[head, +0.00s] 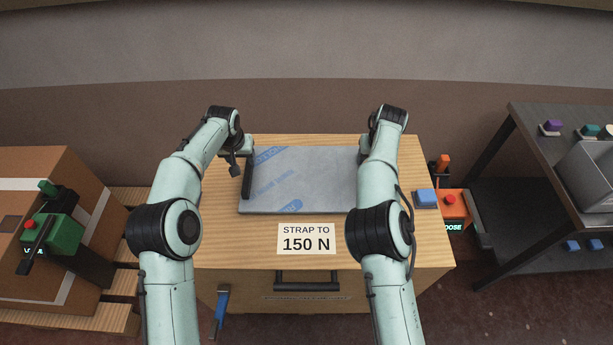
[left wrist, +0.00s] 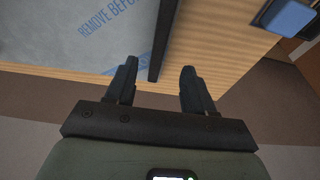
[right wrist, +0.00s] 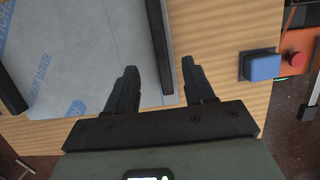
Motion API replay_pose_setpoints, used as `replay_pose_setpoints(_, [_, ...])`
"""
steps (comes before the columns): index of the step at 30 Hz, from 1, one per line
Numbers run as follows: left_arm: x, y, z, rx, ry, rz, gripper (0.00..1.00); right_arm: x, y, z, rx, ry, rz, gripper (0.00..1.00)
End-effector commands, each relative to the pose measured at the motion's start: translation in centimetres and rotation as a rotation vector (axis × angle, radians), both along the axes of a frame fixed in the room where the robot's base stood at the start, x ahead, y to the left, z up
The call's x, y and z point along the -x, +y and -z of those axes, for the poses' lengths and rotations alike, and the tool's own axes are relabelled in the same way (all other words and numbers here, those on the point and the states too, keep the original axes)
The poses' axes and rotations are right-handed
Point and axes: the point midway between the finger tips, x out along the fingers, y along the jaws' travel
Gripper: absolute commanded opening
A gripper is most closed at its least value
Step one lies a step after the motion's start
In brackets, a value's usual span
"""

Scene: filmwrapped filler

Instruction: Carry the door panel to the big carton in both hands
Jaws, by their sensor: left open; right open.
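The door panel (head: 325,175) is a flat grey sheet with blue-printed film, lying on the wooden bench with a dark upright bar at its left end. My left gripper (head: 241,172) is open at that end. In the left wrist view its fingers (left wrist: 157,85) stand on either side of the dark bar (left wrist: 163,40). My right gripper is mostly hidden by its arm in the head view. In the right wrist view its open fingers (right wrist: 160,85) straddle the dark bar at the panel's other end (right wrist: 158,40). The big carton (head: 35,280) stands at the left on a slatted pallet.
A "STRAP TO 150 N" sign (head: 306,238) lies at the bench's (head: 225,240) front. A blue block (head: 426,197) sits at its right edge, beside an orange device (head: 455,208). A dark shelf (head: 560,130) stands farther right.

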Motion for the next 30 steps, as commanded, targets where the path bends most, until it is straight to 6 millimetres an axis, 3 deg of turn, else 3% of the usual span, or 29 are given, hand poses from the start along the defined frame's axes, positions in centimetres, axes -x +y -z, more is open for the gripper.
replay_pose_setpoints(6, [-1.2,0.0,4.5,0.000,0.002,0.000,0.53,-1.1,-0.1,4.5,0.001,0.003,0.000,0.53])
replay_pose_setpoints(13, [-2.2,0.0,8.0,0.002,0.001,0.001,0.53,-2.2,-0.1,8.0,0.002,0.002,0.001,0.53])
replay_pose_setpoints(19, [-2.6,-0.1,9.2,0.002,-0.001,0.001,0.53,-2.6,-0.1,9.3,0.000,0.000,0.000,0.53])
replay_pose_setpoints(29, [-2.6,-0.1,9.4,0.001,-0.001,0.001,0.53,-2.6,0.0,9.5,0.000,-0.001,0.001,0.53])
replay_pose_setpoints(30, [-2.6,0.0,9.4,0.001,-0.001,0.001,0.40,-2.6,0.0,9.4,0.000,0.000,0.001,0.40])
